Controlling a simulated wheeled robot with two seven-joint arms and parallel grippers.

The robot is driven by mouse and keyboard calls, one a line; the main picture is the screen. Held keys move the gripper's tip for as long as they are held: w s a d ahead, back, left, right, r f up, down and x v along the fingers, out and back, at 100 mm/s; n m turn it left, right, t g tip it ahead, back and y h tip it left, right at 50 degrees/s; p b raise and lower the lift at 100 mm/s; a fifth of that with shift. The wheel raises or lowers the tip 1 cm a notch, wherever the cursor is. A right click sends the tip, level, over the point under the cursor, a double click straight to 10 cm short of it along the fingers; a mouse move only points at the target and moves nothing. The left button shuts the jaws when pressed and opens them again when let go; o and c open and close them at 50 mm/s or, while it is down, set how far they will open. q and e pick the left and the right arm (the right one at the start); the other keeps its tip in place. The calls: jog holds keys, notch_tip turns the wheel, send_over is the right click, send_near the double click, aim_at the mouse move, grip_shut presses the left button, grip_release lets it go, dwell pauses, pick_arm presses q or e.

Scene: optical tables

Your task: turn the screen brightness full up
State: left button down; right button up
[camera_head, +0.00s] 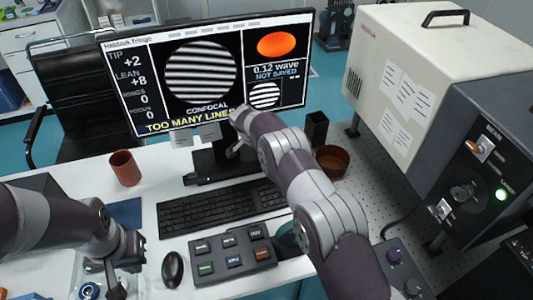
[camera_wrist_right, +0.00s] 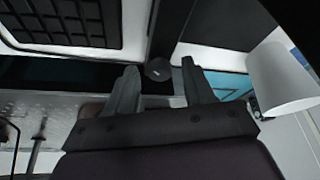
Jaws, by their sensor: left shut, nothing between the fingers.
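The screen (camera_head: 203,72) stands at the back of the white desk. It is lit, showing black and white stripes, an orange oval and the words "TOO MANY LINES". My right gripper (camera_head: 234,130) is at its lower edge, partly hidden by its own wrist. In the right wrist view its two fingers (camera_wrist_right: 161,70) are apart. A round dark knob (camera_wrist_right: 158,69) with a small white mark shows between the fingertips; I cannot tell whether they touch it. My left gripper (camera_head: 117,284) is shut and empty, low at the left over the desk.
A keyboard (camera_head: 212,207), a mouse (camera_head: 173,269) and a button box (camera_head: 232,261) lie before the screen. A brown cup (camera_head: 125,168) stands left, a brown bowl (camera_head: 332,161) right. A large beige housing (camera_head: 428,70) and a dark control box (camera_head: 480,150) fill the right side.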

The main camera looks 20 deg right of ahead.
jog(key=shift+r, duration=0.1)
jog(key=p+v, duration=0.7)
jog(key=v, duration=0.5)
jog(key=shift+r+p, duration=0.2)
jog(key=shift+p, duration=0.1)
jog(key=shift+s+a, duration=0.1)
jog(key=s+d+n+t+y+b, duration=0.2)
jog(key=d+b, duration=0.2)
jog(key=b, duration=1)
jog(key=w+f+n, duration=0.1)
jog(key=f+n, duration=0.1)
jog(key=f, duration=0.2)
jog(key=w+f+n+p, duration=0.1)
jog(key=f+n, duration=0.1)
jog(key=f, duration=0.1)
jog(key=w+d+f+n, duration=0.1)
jog(key=f+n, duration=0.2)
jog(key=f, duration=0.1)
jog(key=shift+w+f+t+y, duration=0.3)
jog(key=shift+w, duration=0.1)
